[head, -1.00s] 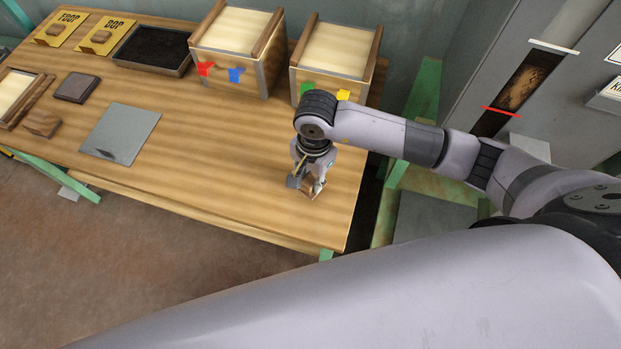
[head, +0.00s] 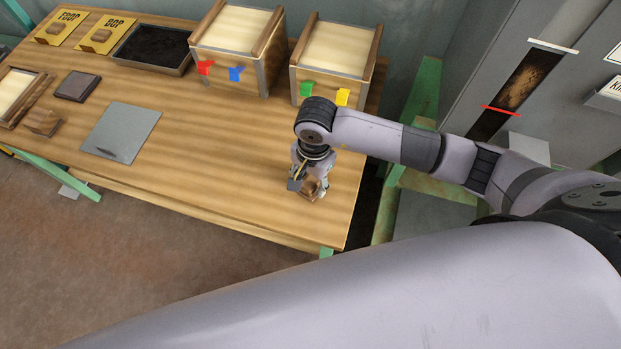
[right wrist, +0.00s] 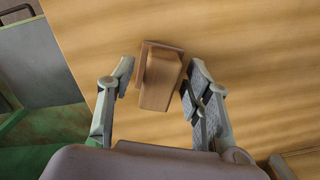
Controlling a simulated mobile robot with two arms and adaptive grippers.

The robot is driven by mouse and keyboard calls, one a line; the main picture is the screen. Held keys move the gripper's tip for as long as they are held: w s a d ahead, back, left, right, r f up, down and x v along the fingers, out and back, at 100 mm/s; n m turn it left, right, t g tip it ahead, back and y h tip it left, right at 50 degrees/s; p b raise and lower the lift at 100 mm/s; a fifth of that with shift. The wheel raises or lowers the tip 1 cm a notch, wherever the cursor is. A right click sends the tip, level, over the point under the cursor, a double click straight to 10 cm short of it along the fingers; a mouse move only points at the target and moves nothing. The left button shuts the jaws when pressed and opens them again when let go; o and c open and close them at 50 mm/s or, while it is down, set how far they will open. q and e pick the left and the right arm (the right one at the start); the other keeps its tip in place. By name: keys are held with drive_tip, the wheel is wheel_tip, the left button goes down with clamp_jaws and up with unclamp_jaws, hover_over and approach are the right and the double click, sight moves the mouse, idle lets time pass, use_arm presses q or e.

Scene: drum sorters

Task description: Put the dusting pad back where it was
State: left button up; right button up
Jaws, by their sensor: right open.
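A small brown wooden block with a raised grip, which looks like the dusting pad (head: 310,187), is on the table near its right front corner. In the right wrist view the pad (right wrist: 161,80) lies between the two fingers, with a gap on each side. My right gripper (head: 308,191) is open around it, pointing down; it also shows in the right wrist view (right wrist: 161,74). The pad's underside is hidden. My left gripper is not in view.
The wooden table (head: 225,165) is clear around the gripper. Two crates (head: 236,70) with coloured tabs stand behind. A grey plate (head: 121,130), a dark block (head: 77,87), another wooden block (head: 42,122) and a dark tray (head: 152,66) are to the left.

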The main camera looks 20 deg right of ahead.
sight(313, 180)
wheel_tip(313, 180, up, 12)
drive_tip(key=b, duration=0.1)
drive_tip(key=shift+w+d+b, duration=0.2)
drive_tip(key=shift+d+b, duration=0.15)
drive_tip(key=shift+b, duration=0.05)
idle(0.5)
